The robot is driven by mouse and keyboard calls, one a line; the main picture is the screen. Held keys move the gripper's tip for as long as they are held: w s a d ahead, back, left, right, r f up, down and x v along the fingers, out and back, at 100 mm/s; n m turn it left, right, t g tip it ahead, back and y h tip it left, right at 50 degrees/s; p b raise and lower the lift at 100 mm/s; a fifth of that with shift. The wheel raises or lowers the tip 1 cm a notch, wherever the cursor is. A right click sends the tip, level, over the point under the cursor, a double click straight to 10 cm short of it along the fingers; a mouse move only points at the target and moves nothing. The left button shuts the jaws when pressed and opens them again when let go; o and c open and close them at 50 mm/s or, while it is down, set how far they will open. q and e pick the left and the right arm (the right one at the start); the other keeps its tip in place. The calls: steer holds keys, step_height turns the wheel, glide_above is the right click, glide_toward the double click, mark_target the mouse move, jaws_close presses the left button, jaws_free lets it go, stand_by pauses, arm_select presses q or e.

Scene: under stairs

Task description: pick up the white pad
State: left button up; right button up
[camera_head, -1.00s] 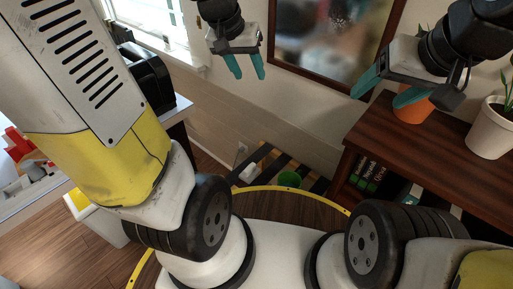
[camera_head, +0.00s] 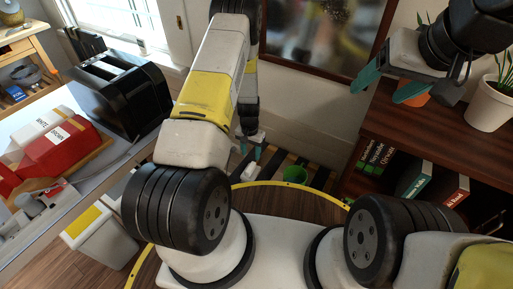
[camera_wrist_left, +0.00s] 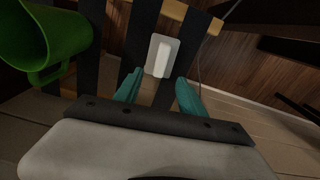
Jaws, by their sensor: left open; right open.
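The white pad (camera_wrist_left: 161,56) lies on a dark slatted surface (camera_wrist_left: 143,32) in the left wrist view, a small pale plate with a raised white bar. In the head view the white pad (camera_head: 249,172) shows low near the wall, just below my left gripper (camera_head: 250,150). In the left wrist view my left gripper (camera_wrist_left: 159,92) is open, its two teal fingers apart and empty, pointing towards the pad, which lies beyond the fingertips between their lines. My right gripper (camera_head: 382,88) is open and empty by the wooden shelf.
A green cup (camera_head: 295,174) stands on the slats right of the pad in the head view; it also shows in the left wrist view (camera_wrist_left: 50,40). A wooden shelf (camera_head: 440,135) with books and potted plants is at right. A black toaster (camera_head: 121,92) stands on the left counter.

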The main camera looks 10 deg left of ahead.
mark_target(251, 166)
arm_select(q)
steer(key=f, duration=1)
steer(key=shift+s+a, duration=0.1)
steer(key=shift+s, duration=0.1)
jaws_close()
